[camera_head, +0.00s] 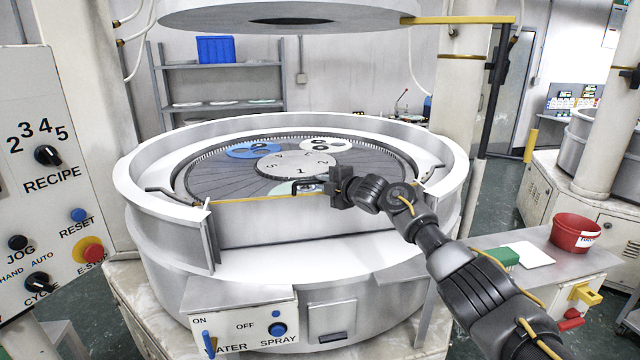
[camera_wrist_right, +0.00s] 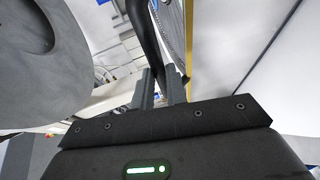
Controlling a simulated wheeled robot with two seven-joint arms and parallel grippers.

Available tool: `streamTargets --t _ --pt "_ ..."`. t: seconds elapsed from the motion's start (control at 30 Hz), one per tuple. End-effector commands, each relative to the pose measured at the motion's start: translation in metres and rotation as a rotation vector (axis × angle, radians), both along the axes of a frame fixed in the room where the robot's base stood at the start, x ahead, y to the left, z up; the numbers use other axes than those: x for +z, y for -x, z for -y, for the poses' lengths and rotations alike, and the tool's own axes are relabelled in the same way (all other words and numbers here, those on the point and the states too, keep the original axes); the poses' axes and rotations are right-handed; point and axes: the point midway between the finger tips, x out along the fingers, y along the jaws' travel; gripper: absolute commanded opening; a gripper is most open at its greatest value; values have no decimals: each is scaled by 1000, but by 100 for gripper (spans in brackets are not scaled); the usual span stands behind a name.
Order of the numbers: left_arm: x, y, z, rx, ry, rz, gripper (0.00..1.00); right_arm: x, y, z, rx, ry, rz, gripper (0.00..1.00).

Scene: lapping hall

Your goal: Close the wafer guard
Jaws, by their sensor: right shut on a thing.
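The wafer guard (camera_head: 265,222) is a grey panel with a yellow top edge, standing across the front gap in the round machine's rim. Its yellow edge also shows in the wrist view (camera_wrist_right: 190,45). A dark handle (camera_head: 300,185) shows just above that edge near its middle. My right gripper (camera_head: 326,184) reaches in from the right and is shut on the handle. In the wrist view its fingers (camera_wrist_right: 160,88) close around a black bar (camera_wrist_right: 147,38). The gripper and forearm hide part of the guard's right side. My left gripper is not in view.
The lapping plate (camera_head: 215,180) inside the rim carries a blue carrier (camera_head: 253,150) and a white carrier (camera_head: 326,144). A large round upper plate (camera_head: 290,14) hangs above. A control panel (camera_head: 45,190) stands at left. A side bench (camera_head: 540,262) holds a red bucket (camera_head: 575,233).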

Motion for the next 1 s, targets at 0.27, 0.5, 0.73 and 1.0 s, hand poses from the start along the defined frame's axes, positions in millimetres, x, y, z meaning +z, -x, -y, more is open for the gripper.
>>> streamTargets --t 0.27,0.5,0.73,1.0 --pt "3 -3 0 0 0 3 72 31 -6 4 -11 -20 35 0" --pt "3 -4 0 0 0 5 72 31 -6 6 -13 -20 36 0" --pt "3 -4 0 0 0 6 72 30 -6 8 -15 -19 35 23" --pt "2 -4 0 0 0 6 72 30 -5 10 -17 -20 35 23"
